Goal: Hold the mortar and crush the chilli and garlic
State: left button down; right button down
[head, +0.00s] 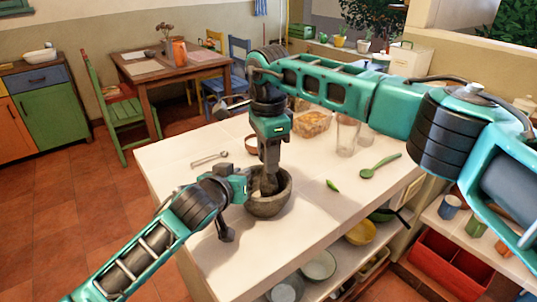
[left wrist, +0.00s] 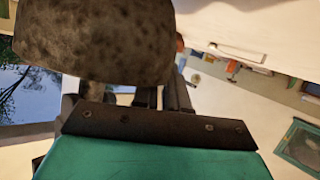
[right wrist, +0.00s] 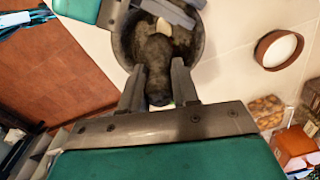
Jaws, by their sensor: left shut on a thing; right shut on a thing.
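The grey stone mortar (head: 278,206) stands on the white counter; its speckled wall (left wrist: 95,45) fills the upper left of the left wrist view. My left gripper (head: 246,187) is shut on its left side. My right gripper (head: 268,177) is above the mortar, shut on the stone pestle (right wrist: 156,62), whose lower end is inside the bowl. The pestle is mostly hidden in the head view. A pale piece, probably garlic (right wrist: 163,25), shows inside the mortar in the right wrist view. A green chilli (head: 332,185) lies on the counter right of the mortar.
A green spoon (head: 380,166) lies to the right and a metal utensil (head: 210,158) to the left. A round brown-rimmed dish (right wrist: 282,49), glass jars (head: 347,137) and a filled container (head: 313,122) stand behind. The counter's front is clear; bowls sit on the shelf below.

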jog(key=shift+f, duration=0.15)
jog(key=shift+r, duration=1.55)
jog(key=shift+a, duration=0.1)
jog(key=shift+a+f, duration=0.2)
jog(key=shift+a, duration=0.75)
jog(key=shift+f, duration=0.2)
jog(key=shift+f, duration=1.1)
jog(key=shift+f, duration=0.4)
